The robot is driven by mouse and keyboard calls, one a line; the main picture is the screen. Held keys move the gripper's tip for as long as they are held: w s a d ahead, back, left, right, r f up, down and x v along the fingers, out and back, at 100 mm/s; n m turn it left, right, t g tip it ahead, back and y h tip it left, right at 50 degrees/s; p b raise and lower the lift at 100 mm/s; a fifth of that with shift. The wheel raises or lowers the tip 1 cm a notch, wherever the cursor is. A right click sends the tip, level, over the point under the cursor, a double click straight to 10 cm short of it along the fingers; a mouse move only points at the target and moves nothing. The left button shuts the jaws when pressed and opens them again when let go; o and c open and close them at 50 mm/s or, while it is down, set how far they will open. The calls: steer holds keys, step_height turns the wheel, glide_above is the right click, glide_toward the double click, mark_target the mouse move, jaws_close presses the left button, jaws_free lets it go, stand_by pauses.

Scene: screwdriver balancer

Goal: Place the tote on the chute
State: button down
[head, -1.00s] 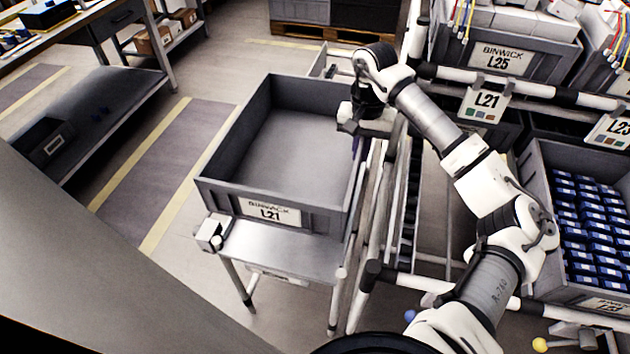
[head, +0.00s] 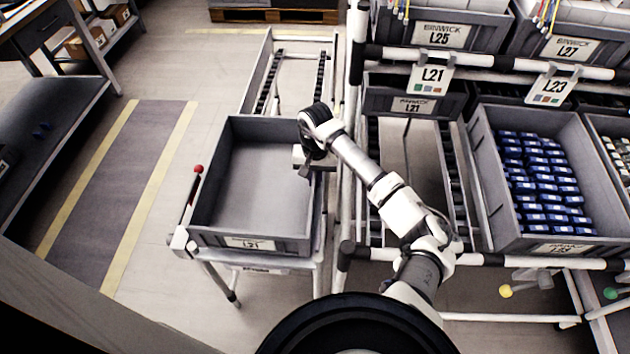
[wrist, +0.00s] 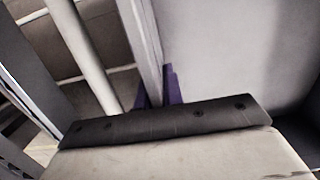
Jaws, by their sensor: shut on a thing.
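The tote (head: 250,240) is an empty grey open bin labelled L21, upright in the head view. It is over the near end of the chute (head: 268,82), a frame with dark roller rails that runs away behind it. I cannot tell whether it rests on the frame or hangs just above it. My gripper (head: 306,168) is shut on the tote's right wall. In the wrist view, the purple fingertips (wrist: 158,92) stand either side of the thin tote wall (wrist: 145,45). The finger ends are hidden in the head view.
A red-tipped lever (head: 197,170) stands left of the tote. A workbench (head: 45,120) is at far left, with clear floor between.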

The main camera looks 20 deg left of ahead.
steer(key=shift+f, duration=1.05)
steer(key=shift+f, duration=0.15)
steer(key=c, duration=1.5)
jaws_free()
steer(key=r+b, duration=0.1)
steer(key=r, duration=0.3)
steer(key=r+b, duration=0.1)
steer(key=r, duration=0.3)
steer(key=r+b, duration=0.1)
steer(key=r, duration=0.3)
steer(key=shift+w+a+r, duration=0.15)
steer(key=shift+w, duration=0.25)
